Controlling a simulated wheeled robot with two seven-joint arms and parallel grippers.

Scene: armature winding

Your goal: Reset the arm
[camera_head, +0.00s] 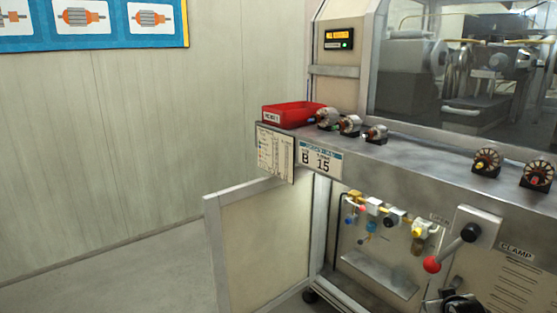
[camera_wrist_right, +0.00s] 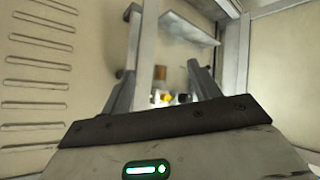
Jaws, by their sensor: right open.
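My right gripper (camera_wrist_right: 160,80) shows in the right wrist view with its two fingers apart and nothing between them. Beyond its fingers are a pale panel and small yellow and dark fittings (camera_wrist_right: 170,97), blurred and partly hidden by the gripper body. In the head view, a dark part at the bottom right edge, below the clamp lever, looks like part of my right arm; its fingers cannot be made out there. My left gripper is not in the head view.
A steel bench (camera_head: 420,160) holds a red bin (camera_head: 288,115), several armatures (camera_head: 348,124) and two round wound parts (camera_head: 487,161). A cabinet door (camera_head: 258,240) stands open; floor at left is clear.

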